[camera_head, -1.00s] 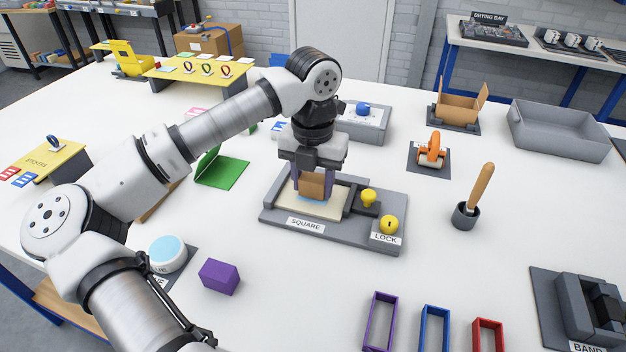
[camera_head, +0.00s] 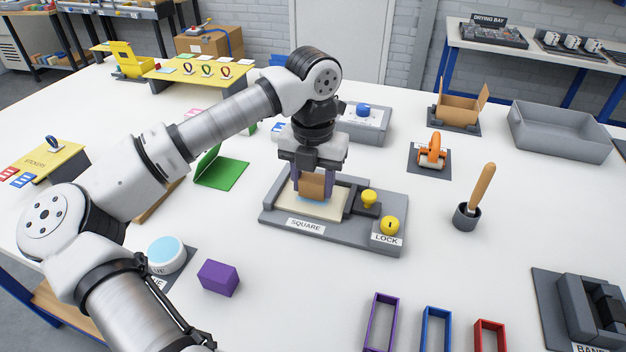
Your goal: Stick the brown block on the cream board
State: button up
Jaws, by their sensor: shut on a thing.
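The brown block (camera_head: 312,186) is between the fingers of my gripper (camera_head: 312,188), which is shut on it. The block is upright, low over the middle of the cream board (camera_head: 328,209). It seems to touch the board or sit just above it; I cannot tell which. A light blue patch shows on the board at the block's front left. The board lies in the grey fixture marked SQUARE (camera_head: 283,222), which has a yellow knob (camera_head: 369,197) and a yellow LOCK knob (camera_head: 389,225) on its right. My gripper hides the board's back part.
A purple block (camera_head: 218,278) and a round blue-topped pot (camera_head: 166,254) stand at front left. Purple, blue and red frames (camera_head: 436,328) stand at front right. A wooden-handled tool in a dark cup (camera_head: 466,215) is right of the fixture. A green folder (camera_head: 222,171) lies left.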

aim_at(313, 179)
jog(key=shift+s+f+b, duration=0.1)
jog(key=shift+f+b, duration=0.5)
jog(key=shift+b, duration=0.15)
dwell(1.5)
jog(key=shift+r, duration=0.15)
jog(key=o, duration=1.3)
jog(key=shift+r, duration=0.1)
jog(key=shift+r, duration=0.1)
jog(key=shift+r+p, duration=2.25)
jog(key=shift+r, duration=1.7)
